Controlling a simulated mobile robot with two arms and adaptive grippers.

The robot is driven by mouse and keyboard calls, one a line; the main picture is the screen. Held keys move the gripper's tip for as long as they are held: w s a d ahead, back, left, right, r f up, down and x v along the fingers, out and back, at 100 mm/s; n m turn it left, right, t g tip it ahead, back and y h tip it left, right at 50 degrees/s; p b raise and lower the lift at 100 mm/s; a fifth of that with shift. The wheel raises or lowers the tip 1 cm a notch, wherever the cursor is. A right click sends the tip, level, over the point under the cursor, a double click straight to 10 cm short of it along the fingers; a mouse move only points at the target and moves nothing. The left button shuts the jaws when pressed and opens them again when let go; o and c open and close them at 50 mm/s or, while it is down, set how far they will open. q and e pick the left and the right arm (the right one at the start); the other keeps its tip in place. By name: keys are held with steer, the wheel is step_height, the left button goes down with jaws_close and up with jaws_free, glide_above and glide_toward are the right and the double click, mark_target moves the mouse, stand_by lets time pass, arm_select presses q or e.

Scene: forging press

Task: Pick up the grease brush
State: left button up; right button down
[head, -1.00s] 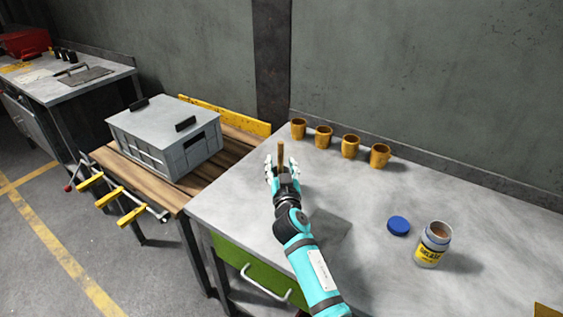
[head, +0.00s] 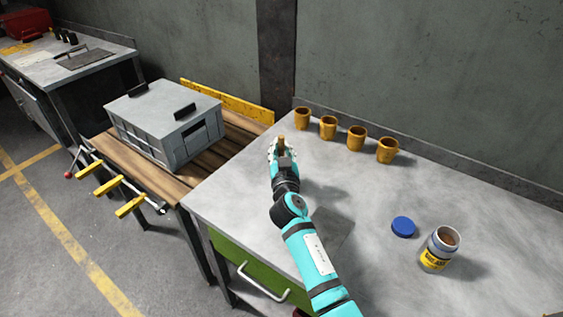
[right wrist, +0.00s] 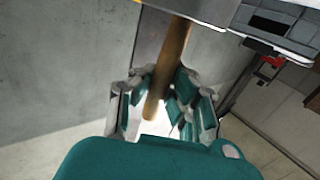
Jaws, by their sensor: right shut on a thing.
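The grease brush shows only as a brown wooden handle. In the head view a short piece of the handle (head: 281,140) sticks up from my right gripper (head: 283,149), over the far left part of the grey workbench. In the right wrist view the handle (right wrist: 170,70) runs slanting between the fingers of the right gripper (right wrist: 165,100), which is shut on it. The bristle end cannot be made out. My left gripper is not in view.
Several yellow cups (head: 357,138) stand along the back of the workbench (head: 340,195). A blue lid (head: 403,226) and an open grease jar (head: 439,248) are at the right. A grey crate (head: 165,120) rests on a wooden-topped table at the left.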

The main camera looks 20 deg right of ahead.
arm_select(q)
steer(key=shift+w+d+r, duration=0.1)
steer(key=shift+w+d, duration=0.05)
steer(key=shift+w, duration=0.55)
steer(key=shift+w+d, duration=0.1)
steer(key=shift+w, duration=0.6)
